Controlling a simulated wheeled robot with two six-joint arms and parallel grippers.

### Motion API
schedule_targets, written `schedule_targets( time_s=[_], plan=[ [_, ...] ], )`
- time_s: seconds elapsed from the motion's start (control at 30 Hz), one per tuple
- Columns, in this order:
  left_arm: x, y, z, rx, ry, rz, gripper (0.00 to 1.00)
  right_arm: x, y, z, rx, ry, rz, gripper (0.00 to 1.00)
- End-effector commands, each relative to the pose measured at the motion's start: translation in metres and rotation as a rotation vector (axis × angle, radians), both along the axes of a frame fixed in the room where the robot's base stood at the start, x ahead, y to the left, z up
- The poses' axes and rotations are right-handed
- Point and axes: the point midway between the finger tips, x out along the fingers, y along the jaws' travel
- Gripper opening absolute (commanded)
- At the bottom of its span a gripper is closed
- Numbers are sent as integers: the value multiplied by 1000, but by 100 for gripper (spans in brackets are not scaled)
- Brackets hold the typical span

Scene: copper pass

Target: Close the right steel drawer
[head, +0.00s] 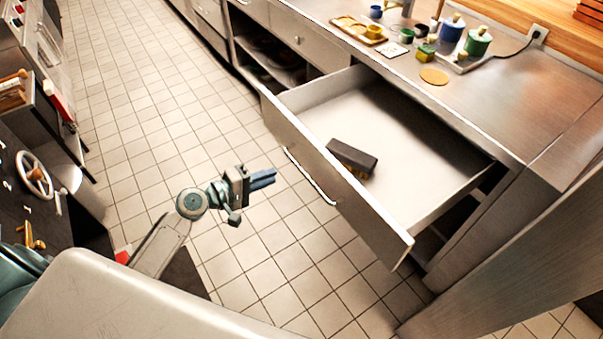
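The right steel drawer (335,185) is pulled well out of the steel counter in the head view. Its front has a long bar handle (309,176). A dark block (352,157) lies inside it, near the front. My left gripper (264,178) is in front of the drawer, to the left of the handle in the picture, and appears apart from it. Its blue fingers look close together and point toward the handle, but I cannot see whether there is a gap between them. My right gripper is not in view.
The steel counter (480,95) carries a tray (358,30), several jars and a round cork-coloured mat (434,76). A steel post stands at the lower right. Another cabinet with a wheel (34,174) is on the left. The tiled floor (150,110) between is clear.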

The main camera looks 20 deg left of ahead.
Motion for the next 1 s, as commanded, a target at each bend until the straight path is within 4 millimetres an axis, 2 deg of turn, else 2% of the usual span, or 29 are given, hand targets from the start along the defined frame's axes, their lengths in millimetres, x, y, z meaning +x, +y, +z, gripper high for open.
schedule_targets(
  time_s=[0.3, 0.5, 0.7, 0.97, 1.0],
  plan=[
    [42, -34, -6, -4, -2, -1, 16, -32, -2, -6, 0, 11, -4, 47],
    [66, -52, -14, 1, -2, -2, 16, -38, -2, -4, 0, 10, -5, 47],
    [77, -61, -18, 3, -2, -4, 16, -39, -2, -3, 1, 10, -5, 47],
    [77, -61, -19, 4, -2, -4, 16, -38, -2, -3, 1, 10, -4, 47],
    [77, -61, -19, 4, -2, -4, 12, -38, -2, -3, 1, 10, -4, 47]
  ],
)
